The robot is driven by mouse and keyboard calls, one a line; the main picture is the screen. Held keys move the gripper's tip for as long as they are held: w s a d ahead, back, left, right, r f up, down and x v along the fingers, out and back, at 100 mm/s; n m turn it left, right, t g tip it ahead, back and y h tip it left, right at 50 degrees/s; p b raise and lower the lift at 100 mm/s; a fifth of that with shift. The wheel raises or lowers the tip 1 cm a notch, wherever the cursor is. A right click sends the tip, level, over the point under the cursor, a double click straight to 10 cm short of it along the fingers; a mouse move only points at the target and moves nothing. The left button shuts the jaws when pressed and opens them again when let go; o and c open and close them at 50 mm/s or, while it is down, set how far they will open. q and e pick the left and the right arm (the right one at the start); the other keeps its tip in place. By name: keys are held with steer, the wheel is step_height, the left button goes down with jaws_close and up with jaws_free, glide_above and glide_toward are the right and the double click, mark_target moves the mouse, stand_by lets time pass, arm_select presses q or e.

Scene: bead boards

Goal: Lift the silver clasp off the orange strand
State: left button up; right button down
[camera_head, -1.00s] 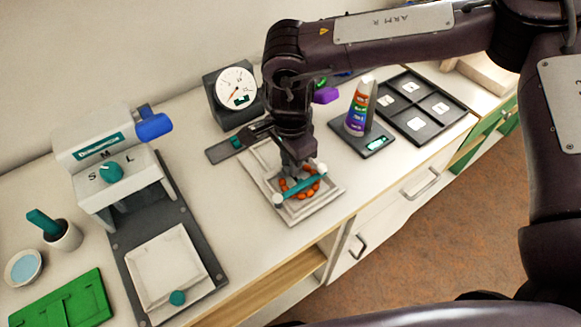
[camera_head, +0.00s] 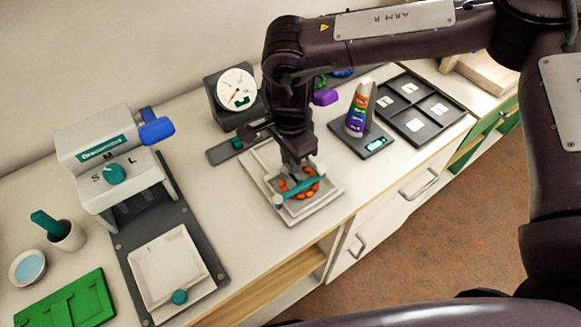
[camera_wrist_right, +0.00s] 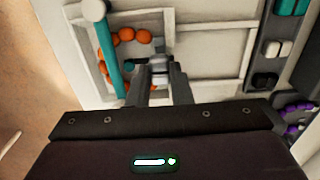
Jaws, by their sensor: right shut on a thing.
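The orange strand (camera_head: 311,190) is a curve of orange beads on a pale square board (camera_head: 297,215). It also shows in the right wrist view (camera_wrist_right: 128,36), left of my fingers. A teal bar (camera_wrist_right: 107,45) with a round white end lies across the board beside the beads; in the head view it crosses the strand (camera_head: 303,187). My right gripper (camera_wrist_right: 161,82) points down over the board and is shut on the small silver clasp (camera_wrist_right: 160,65) at the strand's end. Whether the clasp is clear of the beads cannot be told. My left gripper is out of view.
A grey stand with a dial (camera_head: 236,87) is behind the board. A white press (camera_head: 108,155) and a green tray (camera_head: 68,303) are at left. The counter's front edge is close.

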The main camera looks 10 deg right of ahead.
steer(key=shift+r+p, duration=1.55)
steer(key=shift+r, duration=0.55)
